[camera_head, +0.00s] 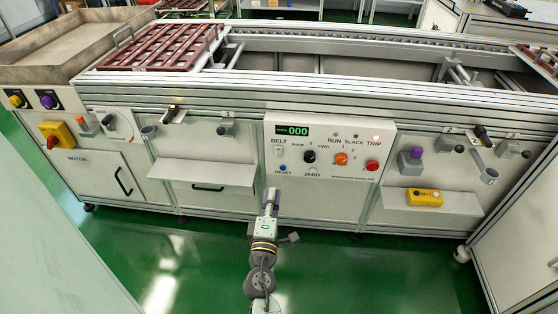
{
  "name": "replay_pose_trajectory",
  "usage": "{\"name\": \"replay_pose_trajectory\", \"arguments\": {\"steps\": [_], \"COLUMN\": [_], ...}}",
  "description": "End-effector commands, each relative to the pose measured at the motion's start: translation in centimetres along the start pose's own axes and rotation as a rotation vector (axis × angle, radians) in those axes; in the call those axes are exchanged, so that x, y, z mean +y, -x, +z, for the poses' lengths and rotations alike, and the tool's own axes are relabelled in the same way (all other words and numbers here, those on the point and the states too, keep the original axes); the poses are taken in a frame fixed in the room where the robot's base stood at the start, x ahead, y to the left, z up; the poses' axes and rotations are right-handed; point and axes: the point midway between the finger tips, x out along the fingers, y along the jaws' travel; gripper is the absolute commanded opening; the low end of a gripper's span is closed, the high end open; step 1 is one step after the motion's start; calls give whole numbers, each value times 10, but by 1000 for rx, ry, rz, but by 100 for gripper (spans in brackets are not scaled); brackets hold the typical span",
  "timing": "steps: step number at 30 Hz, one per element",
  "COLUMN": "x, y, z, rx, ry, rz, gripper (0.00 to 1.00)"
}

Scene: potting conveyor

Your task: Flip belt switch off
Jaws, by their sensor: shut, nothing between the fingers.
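The control panel (326,185) is a light grey plate on the conveyor's front, with a green display reading 000. The belt switch (278,152) is a small pale switch under the BELT label at the panel's upper left. Its position is too small to tell. My gripper (271,194) is shut and empty, in front of the panel's lower left edge. It is below the switch and appears apart from it. The switch is not hidden by my arm.
Near the switch are a blue reset button (283,168), a black knob (309,157), an orange knob (341,159) and a red button (373,166). Shelves (200,171) jut out either side. Green floor (200,265) is open in front.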

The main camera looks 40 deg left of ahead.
Motion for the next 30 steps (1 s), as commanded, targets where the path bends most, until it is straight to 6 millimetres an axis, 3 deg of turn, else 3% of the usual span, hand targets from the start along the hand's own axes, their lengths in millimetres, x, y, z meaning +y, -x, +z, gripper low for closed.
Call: {"name": "replay_pose_trajectory", "arguments": {"steps": [10, 14, 30], "x": [0, 2, 2], "y": [-1, -10, -115], "z": [0, 0, 0], "rx": [-1, 0, 0], "ry": [2, 1, 1], "rz": [0, 1, 1], "gripper": [0, 0, 0]}}
